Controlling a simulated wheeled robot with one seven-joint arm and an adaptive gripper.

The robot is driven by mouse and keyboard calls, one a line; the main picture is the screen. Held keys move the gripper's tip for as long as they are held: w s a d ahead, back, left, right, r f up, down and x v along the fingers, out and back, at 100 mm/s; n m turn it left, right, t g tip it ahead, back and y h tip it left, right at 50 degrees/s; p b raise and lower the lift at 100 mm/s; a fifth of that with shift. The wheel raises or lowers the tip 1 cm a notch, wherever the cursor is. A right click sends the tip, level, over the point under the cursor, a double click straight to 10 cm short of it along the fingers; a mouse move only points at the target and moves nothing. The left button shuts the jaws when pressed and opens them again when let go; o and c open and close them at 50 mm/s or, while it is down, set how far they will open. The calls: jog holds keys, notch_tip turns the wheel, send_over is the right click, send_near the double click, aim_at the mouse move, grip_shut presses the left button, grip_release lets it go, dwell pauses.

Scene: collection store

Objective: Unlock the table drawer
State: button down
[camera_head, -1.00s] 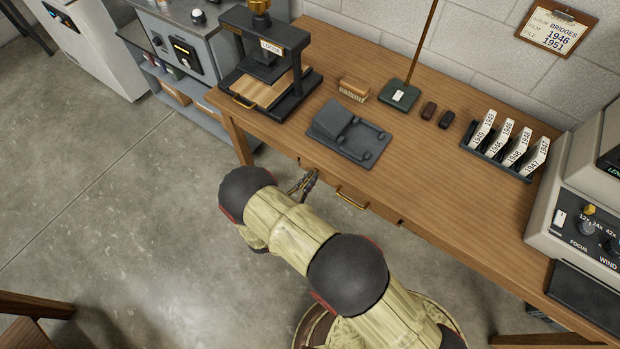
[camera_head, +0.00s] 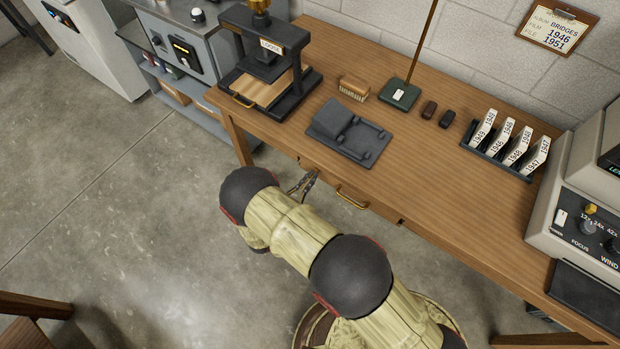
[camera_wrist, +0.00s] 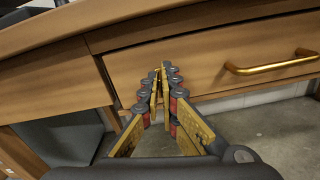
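The wooden table drawer (camera_head: 373,204) has a brass pull handle (camera_head: 352,198). In the wrist view its front (camera_wrist: 215,68) fills the upper middle, with the brass handle (camera_wrist: 270,67) at the right. My gripper (camera_head: 312,174) is at the left part of the drawer, left of the handle. In the wrist view the two fingertips of my gripper (camera_wrist: 159,74) come together close against the drawer front, with almost no gap. They hide the spot behind them. I cannot tell whether a key or other thin piece is between them. No lock is clearly visible.
The table top (camera_head: 440,180) carries a press (camera_head: 266,60), a dark grey device (camera_head: 347,134), a brush (camera_head: 354,88), a green-based stand (camera_head: 399,95) and a rack of labelled slides (camera_head: 508,148). A viewing machine (camera_head: 590,215) is at right. The floor (camera_head: 120,210) left of my arm is clear.

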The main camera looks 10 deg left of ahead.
jog(key=m+b, duration=0.1)
jog(key=m, duration=0.3)
jog(key=m+b, duration=0.1)
jog(key=m, duration=0.4)
jog(key=shift+s+d+f+b, duration=0.1)
jog(key=shift+d+f+b, duration=0.1)
jog(key=shift+b, duration=0.15)
jog(key=m+b, duration=0.2)
jog(key=m, duration=0.4)
jog(key=shift+f+m+b, duration=0.15)
jog(key=shift+m+b, duration=0.15)
jog(key=c, duration=2.1)
grip_release()
jog(key=v, duration=1.2)
